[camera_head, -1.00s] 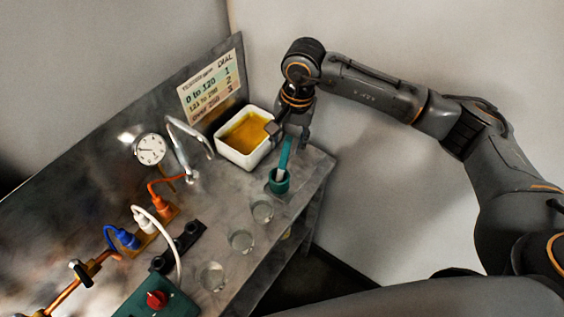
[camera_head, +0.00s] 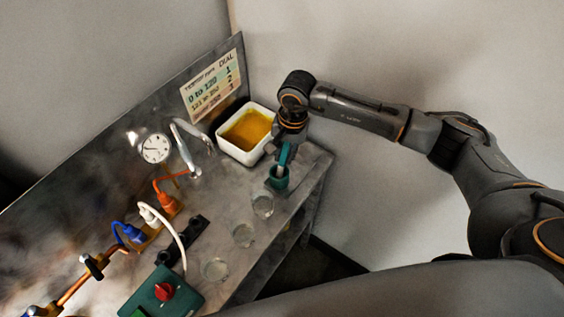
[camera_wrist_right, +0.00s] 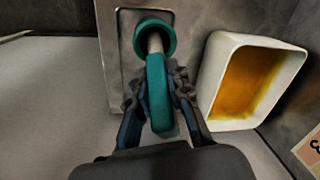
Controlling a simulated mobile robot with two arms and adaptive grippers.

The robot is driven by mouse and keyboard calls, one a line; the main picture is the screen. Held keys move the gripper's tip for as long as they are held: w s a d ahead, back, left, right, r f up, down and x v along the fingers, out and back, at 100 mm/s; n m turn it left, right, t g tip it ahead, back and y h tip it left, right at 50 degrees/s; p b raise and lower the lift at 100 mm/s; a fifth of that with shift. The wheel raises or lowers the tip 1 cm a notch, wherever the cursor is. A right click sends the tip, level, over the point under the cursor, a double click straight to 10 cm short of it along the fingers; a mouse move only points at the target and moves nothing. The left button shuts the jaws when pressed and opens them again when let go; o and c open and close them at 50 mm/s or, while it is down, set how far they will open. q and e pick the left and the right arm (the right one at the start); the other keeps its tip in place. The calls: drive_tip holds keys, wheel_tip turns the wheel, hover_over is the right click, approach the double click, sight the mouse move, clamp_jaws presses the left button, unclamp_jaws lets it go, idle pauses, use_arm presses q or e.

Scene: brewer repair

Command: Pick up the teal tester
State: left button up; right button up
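The teal tester (camera_wrist_right: 158,98) has a long teal handle and a pale shaft that runs down into a round teal cup (camera_head: 277,178) near the right end of the metal bench. My right gripper (camera_head: 284,152) is above the cup. In the right wrist view its two fingers (camera_wrist_right: 159,82) lie close against both sides of the teal handle and appear shut on it. The handle's upper part is mostly hidden by the gripper in the head view. The shaft end is still inside the cup. My left gripper is not in view.
A white tub (camera_head: 246,134) of amber liquid stands close beside the gripper. Several clear glasses (camera_head: 262,206) line the bench's front. A curved metal tap (camera_head: 190,148), a dial gauge (camera_head: 155,148), cables and a green box with a red knob (camera_head: 164,291) lie to the left.

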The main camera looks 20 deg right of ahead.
clamp_jaws()
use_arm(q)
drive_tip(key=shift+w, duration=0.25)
use_arm(e)
drive_tip(key=shift+w+r, duration=0.1)
drive_tip(key=shift+r, duration=0.1)
wheel_tip(320, 180, up, 9)
drive_tip(key=b, duration=0.3)
drive_tip(key=shift+r+b, duration=0.2)
drive_tip(key=shift+b, duration=0.15)
use_arm(q)
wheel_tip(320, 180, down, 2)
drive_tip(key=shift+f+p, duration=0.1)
drive_tip(key=shift+p, duration=0.65)
use_arm(e)
wheel_tip(320, 180, up, 6)
